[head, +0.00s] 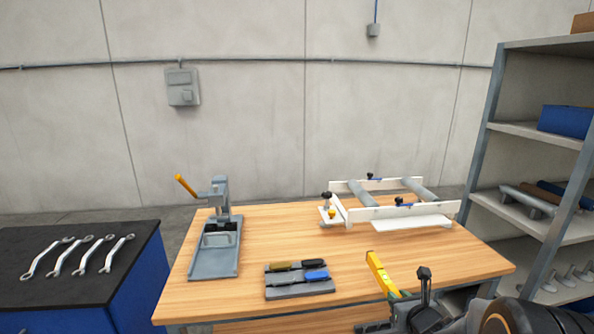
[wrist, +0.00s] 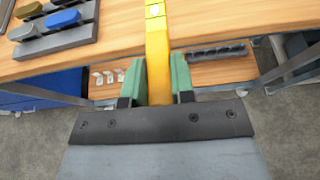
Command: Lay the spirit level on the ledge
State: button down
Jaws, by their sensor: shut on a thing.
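The yellow spirit level (head: 377,270) is over the front right part of the wooden table in the head view. My gripper (head: 402,294) is shut on it, with the level sticking out beyond the fingers toward the table. In the wrist view, the green fingers of my gripper (wrist: 156,82) press on both sides of the level (wrist: 157,48).
A grey tray (head: 300,291) with a yellow and a blue-handled tool lies left of the level on the table (head: 275,235). A grey press (head: 216,255) stands at the left. A shelf rack (head: 487,115) is at the right. The table's middle is clear.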

jog(key=w+a+r+n+y+p, duration=0.1)
jog(key=w+a+y+p, duration=0.1)
jog(key=a, duration=0.7)
jog(key=shift+w+a+r+n+p, duration=0.15)
jog(key=shift+w+a+n+p, duration=0.15)
jog(key=shift+a+n, duration=0.1)
jog(key=shift+s+g, duration=0.1)
jog(key=shift+g, duration=0.2)
